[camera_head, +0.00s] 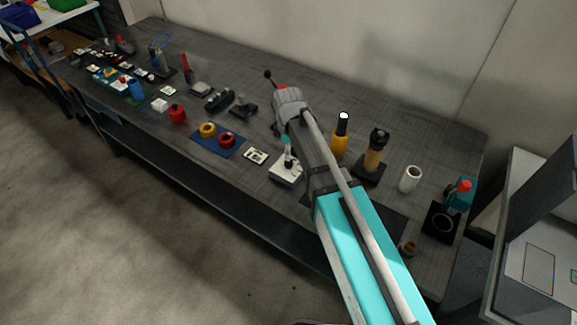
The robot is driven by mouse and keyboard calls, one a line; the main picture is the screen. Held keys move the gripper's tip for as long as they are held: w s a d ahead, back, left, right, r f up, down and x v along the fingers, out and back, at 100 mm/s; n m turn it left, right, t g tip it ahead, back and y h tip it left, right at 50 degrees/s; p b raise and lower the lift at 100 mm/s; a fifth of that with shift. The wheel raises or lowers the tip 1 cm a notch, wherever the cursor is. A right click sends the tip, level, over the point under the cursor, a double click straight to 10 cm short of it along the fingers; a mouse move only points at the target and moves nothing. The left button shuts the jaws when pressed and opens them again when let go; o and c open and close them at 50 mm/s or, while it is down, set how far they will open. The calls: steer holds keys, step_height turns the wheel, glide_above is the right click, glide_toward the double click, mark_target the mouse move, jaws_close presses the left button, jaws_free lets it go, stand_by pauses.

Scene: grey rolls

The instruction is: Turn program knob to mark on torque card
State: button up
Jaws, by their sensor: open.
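A white box (284,178) stands on the grey bench right of the middle, below my wrist. It may carry the program knob, but the knob itself cannot be made out at this size. A small pale card with dark markings (256,157) lies flat just left of the box. It may be the torque card; its print is too small to read. My gripper (289,163) points down over the white box and is open. Whether its fingers touch anything on the box cannot be told. My arm covers part of the bench right of the box.
A blue mat (218,150) with a yellow and a red ring lies left of the card. A yellow bottle (341,137), a tan-and-black tool (375,153) and a white cup (410,179) stand to the right. Several small items crowd the bench's far left.

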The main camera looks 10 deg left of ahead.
mark_target(289, 162)
steer(key=shift+f+b, duration=2.95)
steer(key=shift+f, duration=0.3)
steer(key=shift+c, duration=0.2)
jaws_close()
